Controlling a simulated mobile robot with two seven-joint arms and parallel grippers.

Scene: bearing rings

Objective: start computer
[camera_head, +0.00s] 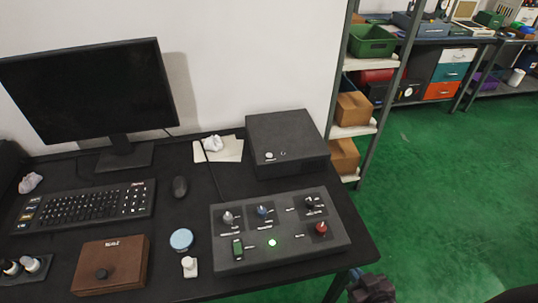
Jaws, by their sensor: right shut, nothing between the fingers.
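A black monitor (90,92) with a dark screen stands at the back left of the black desk. A dark box-shaped computer case (290,138) sits at the back right, with a small light round button (269,156) on its front. A keyboard (85,206) and a mouse (180,187) lie in front of the monitor. A grey control panel (225,255) with knobs, a red knob, a small switch and a lit green light (272,243) sits at the front right. My right gripper (372,284) is shut and empty, low beyond the desk's right front corner. My left gripper is out of view.
A brown wooden box (112,265), a blue round lid (181,240) and a small white object (190,267) are at the desk front. Papers (226,151) lie beside the computer case. A shelf (360,130) with bins stands to the right; the green floor (450,190) is clear.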

